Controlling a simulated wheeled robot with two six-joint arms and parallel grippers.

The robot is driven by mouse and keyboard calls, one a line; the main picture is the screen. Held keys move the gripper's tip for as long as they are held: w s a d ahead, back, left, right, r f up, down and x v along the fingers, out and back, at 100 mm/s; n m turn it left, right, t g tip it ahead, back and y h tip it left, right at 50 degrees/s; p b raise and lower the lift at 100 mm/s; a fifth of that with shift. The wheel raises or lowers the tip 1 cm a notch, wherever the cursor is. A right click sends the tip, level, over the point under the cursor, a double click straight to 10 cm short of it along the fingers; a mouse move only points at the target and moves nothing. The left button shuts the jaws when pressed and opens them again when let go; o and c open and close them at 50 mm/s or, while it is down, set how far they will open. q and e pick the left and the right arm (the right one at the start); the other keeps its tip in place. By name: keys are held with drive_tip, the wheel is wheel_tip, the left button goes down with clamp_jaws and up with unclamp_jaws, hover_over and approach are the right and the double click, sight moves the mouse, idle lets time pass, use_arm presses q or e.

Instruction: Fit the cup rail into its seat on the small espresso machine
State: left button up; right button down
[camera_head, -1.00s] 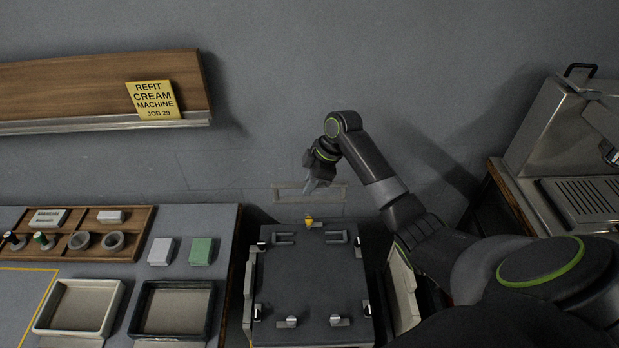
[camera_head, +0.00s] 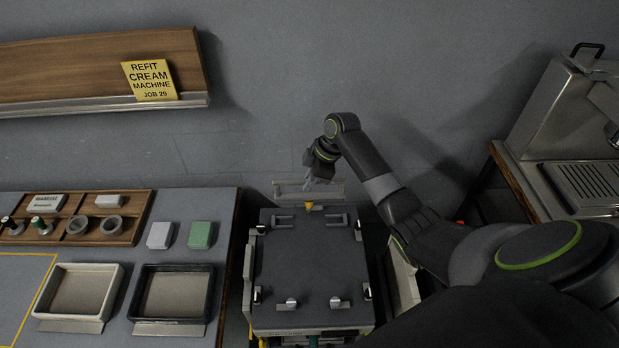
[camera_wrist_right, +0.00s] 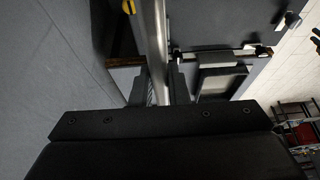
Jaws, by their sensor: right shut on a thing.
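The small espresso machine (camera_head: 310,255) is a box with a dark flat top, small brackets near its front and back edges and a yellow part at its back edge. My right gripper (camera_head: 314,182) is just beyond the back edge. It is shut on the cup rail (camera_head: 333,189), a pale grey bar running left to right. The rail appears apart from the machine top. In the right wrist view the rail (camera_wrist_right: 156,40) is a metal bar between the fingers (camera_wrist_right: 158,88), beside the dark machine panel (camera_wrist_right: 207,22). My left gripper is not in view.
A bench at left holds a cream tray (camera_head: 118,283), a dark tray (camera_head: 209,290), a wooden parts tray (camera_head: 142,222), and white and green blocks (camera_head: 200,235). A larger steel machine (camera_head: 545,110) stands at right. A cream panel (camera_head: 404,283) is close beside the small machine.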

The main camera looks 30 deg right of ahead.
sight(312, 194)
drive_tip(key=shift+f+b, duration=3.65)
drive_tip(key=shift+f, duration=0.3)
drive_tip(key=shift+f+b, duration=0.9)
drive_tip(key=shift+f, duration=0.5)
drive_tip(key=shift+f+b, duration=0.6)
drive_tip(key=shift+f, duration=0.3)
drive_tip(key=c, duration=1.3)
unclamp_jaws()
drive_tip(key=b+v, duration=0.2)
drive_tip(key=v, duration=1.4)
drive_tip(key=shift+d+r, duration=0.15)
drive_tip(key=shift+r, duration=0.05)
drive_tip(key=shift+s+d+r, duration=0.15)
drive_tip(key=shift+r, duration=0.35)
